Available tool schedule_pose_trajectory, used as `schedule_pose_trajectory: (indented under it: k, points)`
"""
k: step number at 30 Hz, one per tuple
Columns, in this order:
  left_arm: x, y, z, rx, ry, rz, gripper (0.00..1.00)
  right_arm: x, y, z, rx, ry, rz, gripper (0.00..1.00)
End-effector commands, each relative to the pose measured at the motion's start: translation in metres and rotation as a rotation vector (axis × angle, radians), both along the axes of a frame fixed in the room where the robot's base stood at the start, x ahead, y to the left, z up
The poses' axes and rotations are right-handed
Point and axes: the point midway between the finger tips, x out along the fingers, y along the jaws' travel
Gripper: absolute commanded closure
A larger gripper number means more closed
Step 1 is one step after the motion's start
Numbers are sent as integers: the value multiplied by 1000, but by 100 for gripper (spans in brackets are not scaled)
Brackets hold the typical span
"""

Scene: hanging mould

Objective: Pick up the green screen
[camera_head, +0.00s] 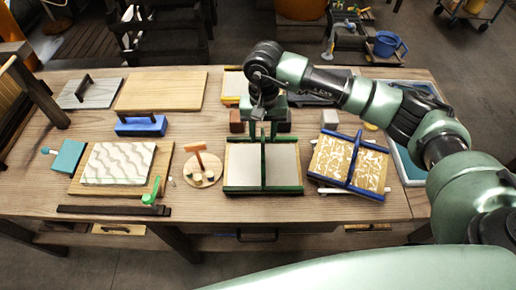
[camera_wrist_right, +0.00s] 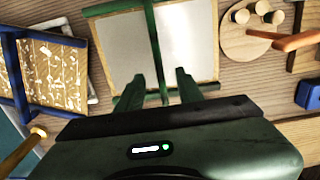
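The green screen (camera_head: 283,168) lies flat on the wooden table near its front middle. It has two pale panels, green edges and a green bar down the middle; it also shows in the wrist view (camera_wrist_right: 190,40). My right gripper (camera_head: 263,131) points down at the far end of the screen. In the wrist view its two fingers (camera_wrist_right: 168,82) are apart, one on each side of the green middle bar, with no visible contact. The fingers hide part of the bar's end. My left gripper is in neither view.
A blue-barred patterned screen (camera_head: 350,164) lies close on the right. A round board (camera_head: 202,172) with an orange-brown handled tool and small cups stands on the left. A wavy white panel (camera_head: 118,163) on a board lies farther left. Dark and pale blocks sit behind the screen.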

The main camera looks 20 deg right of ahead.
Motion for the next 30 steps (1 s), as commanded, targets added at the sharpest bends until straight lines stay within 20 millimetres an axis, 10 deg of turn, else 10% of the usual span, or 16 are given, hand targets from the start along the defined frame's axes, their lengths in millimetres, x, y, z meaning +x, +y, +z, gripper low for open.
schedule_pose_trajectory:
  k: [11, 25, 30]
  points:
    - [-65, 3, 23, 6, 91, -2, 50, -7, 2, -41, -1, 8, 0, 64]
    - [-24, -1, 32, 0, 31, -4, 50, -7, 3, -75, 0, 1, 1, 64]
    - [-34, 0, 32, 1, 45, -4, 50, -7, 3, -75, 0, 1, 1, 100]
